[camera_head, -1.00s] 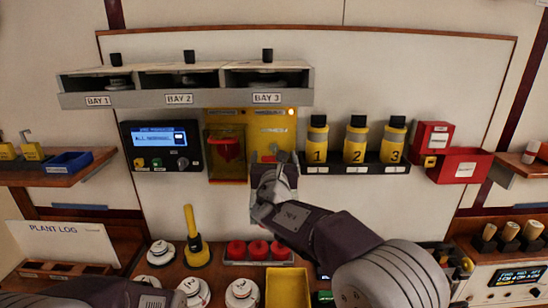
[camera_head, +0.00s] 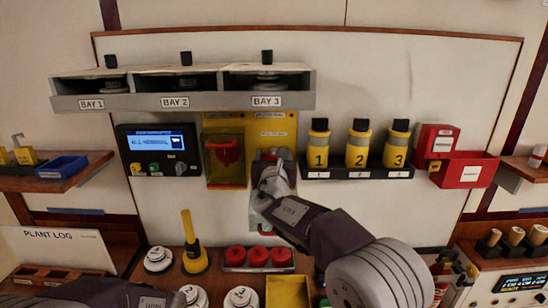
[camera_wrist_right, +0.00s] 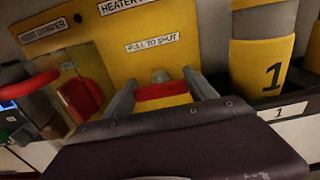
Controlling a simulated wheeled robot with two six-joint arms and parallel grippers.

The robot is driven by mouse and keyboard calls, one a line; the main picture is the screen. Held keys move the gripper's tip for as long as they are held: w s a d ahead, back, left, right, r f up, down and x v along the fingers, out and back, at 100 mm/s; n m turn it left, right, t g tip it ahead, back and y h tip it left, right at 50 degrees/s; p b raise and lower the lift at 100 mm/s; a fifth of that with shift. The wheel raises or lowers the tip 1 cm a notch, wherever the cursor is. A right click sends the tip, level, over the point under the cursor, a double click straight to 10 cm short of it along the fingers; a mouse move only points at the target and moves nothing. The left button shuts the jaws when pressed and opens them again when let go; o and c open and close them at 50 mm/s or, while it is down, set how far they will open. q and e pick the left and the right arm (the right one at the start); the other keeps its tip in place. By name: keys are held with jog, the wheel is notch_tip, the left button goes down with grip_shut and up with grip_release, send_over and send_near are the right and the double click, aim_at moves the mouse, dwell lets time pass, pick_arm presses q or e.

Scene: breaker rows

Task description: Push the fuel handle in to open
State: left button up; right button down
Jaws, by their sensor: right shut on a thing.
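The yellow fuel panel (camera_head: 283,128) is on the wall under BAY 3. In the right wrist view its label reads "PULL TO SHUT" (camera_wrist_right: 152,55). Below that label is the red and yellow handle (camera_wrist_right: 165,96), between the two fingers of my right gripper (camera_wrist_right: 162,92). In the head view my right gripper (camera_head: 273,165) is at the lower part of the panel, shut on the handle, and covers it. How deep the handle sits cannot be told. My left arm's end (camera_head: 135,297) shows at the bottom edge; its fingers are not clear.
A clear cover with a red knob (camera_head: 226,152) is just left of my right gripper. Numbered yellow bottles (camera_head: 358,142) stand close to its right. The bay shelf (camera_head: 180,102) overhangs above. Red buttons (camera_head: 258,256) and a yellow bin (camera_head: 287,291) are below.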

jog(key=shift+c, duration=1.4)
grip_release()
jog(key=shift+r, duration=0.1)
jog(key=shift+s, duration=0.15)
jog(key=s+b, duration=0.3)
jog(key=s, duration=0.5)
jog(key=shift+s, duration=0.45)
